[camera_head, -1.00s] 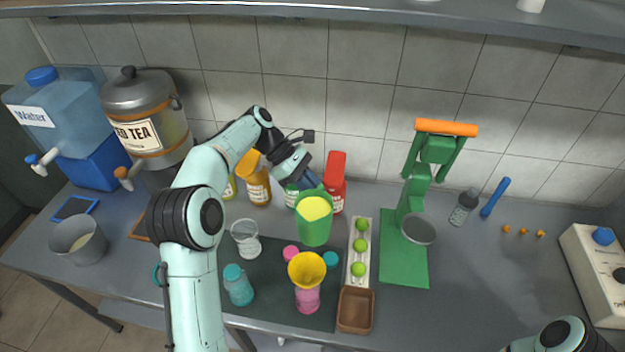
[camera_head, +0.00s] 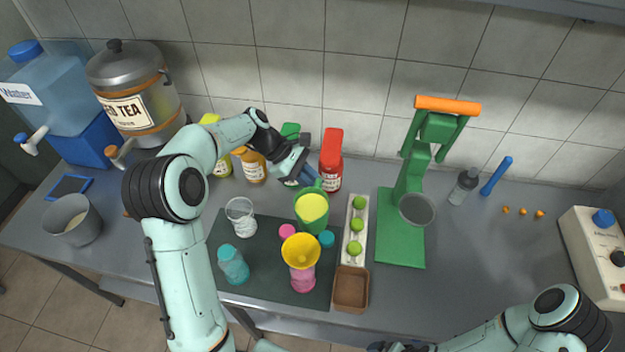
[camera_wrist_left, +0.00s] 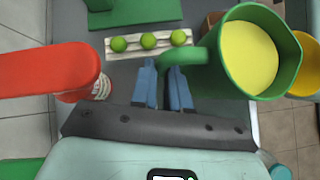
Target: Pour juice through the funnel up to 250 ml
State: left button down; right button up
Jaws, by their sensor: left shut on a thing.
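A green pitcher (camera_head: 312,222) with yellow juice (camera_head: 313,207) in it stands roughly upright behind the funnel. My left gripper (camera_head: 306,178) is shut on its handle; the wrist view shows the fingers at the green handle (camera_wrist_left: 183,57) and the juice surface (camera_wrist_left: 249,57). I cannot tell whether the pitcher touches the mat. The yellow funnel (camera_head: 300,249) sits on a pink-tinted bottle (camera_head: 302,281), apart from the pitcher. The bottle's markings are too small to read. My right arm enters at the bottom right; its gripper end is mostly cut off.
A clear cup (camera_head: 240,215) and a teal bottle (camera_head: 232,265) stand left of the funnel. Pink and teal caps (camera_head: 326,239) lie near it. A tray of limes (camera_head: 355,228), a brown box (camera_head: 350,289) and the green press (camera_head: 400,255) stand right. Sauce bottles (camera_head: 331,160) stand behind.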

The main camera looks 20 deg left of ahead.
aim_at(318, 179)
pick_arm(q)
jog(key=shift+m+t, duration=0.5)
jog(key=shift+t, duration=0.4)
jog(key=shift+s+d+r, duration=0.1)
jog(key=shift+s+r, duration=0.15)
jog(key=shift+r, duration=0.55)
jog(key=shift+s+r, duration=0.3)
jog(key=shift+r, duration=0.55)
jog(key=shift+s+d+r, duration=0.1)
jog(key=shift+s+r, duration=0.15)
jog(key=shift+r, duration=0.55)
jog(key=shift+s+r+t, duration=0.15)
jog(key=shift+r+t, duration=0.15)
jog(key=shift+r, duration=0.15)
jog(key=shift+s+a+r+m+t+b, duration=0.15)
jog(key=shift+s+r+m+t+b, duration=0.2)
jog(key=shift+b, duration=0.2)
pick_arm(e)
jog(key=shift+s+f, duration=0.65)
jog(key=shift+s, duration=0.2)
pick_arm(q)
jog(key=shift+w+y, duration=0.1)
jog(key=shift+y, duration=0.2)
pick_arm(e)
jog(key=shift+w, duration=0.1)
